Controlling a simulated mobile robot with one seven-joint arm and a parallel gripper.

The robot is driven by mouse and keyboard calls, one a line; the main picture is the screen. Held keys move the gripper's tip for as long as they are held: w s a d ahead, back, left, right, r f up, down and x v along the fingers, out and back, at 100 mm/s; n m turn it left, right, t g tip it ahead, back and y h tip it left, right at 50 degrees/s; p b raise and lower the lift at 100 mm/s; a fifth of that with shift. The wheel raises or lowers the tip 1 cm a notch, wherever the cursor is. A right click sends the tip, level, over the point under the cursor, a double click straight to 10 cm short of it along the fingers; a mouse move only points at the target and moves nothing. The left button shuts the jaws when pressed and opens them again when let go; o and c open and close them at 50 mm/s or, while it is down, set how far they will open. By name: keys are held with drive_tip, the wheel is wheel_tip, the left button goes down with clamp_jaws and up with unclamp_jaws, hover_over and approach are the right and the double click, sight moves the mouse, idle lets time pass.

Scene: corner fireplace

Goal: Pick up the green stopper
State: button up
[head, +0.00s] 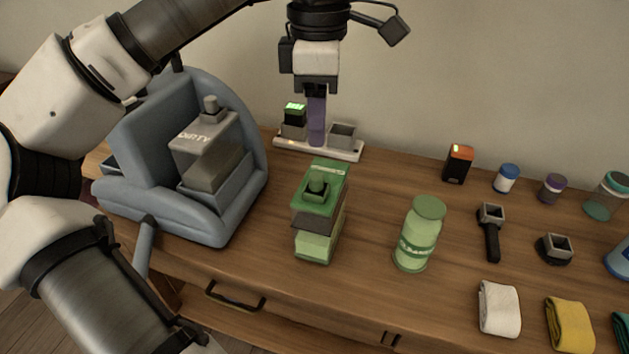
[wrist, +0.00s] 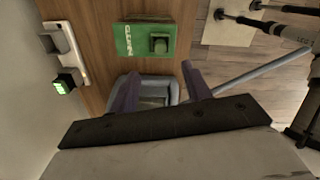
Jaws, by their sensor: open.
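The green stopper (head: 317,184) sits upright on top of a squarish green container (head: 318,230) on the wooden table. In the wrist view the stopper (wrist: 159,45) shows near the top, on a green lid marked with white letters. My gripper (head: 317,120) points down with purple fingers, above and behind the container in the head view. In the wrist view the fingers (wrist: 160,85) are spread apart with nothing held. The stopper is apart from them, beyond the fingertips in that picture.
A blue-grey holder (head: 245,195) at left bears a grey container marked DIRTY (head: 208,145). A white rack (head: 345,153) stands at the wall. A pale green bottle (head: 418,233) stands to the right, with small jars, tools and folded cloths beyond.

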sight(316, 175)
wheel_tip(316, 175, down, 10)
drive_tip(key=shift+f, duration=0.15)
drive_tip(key=c, duration=1)
drive_tip(key=shift+c, duration=0.2)
clamp_jaws()
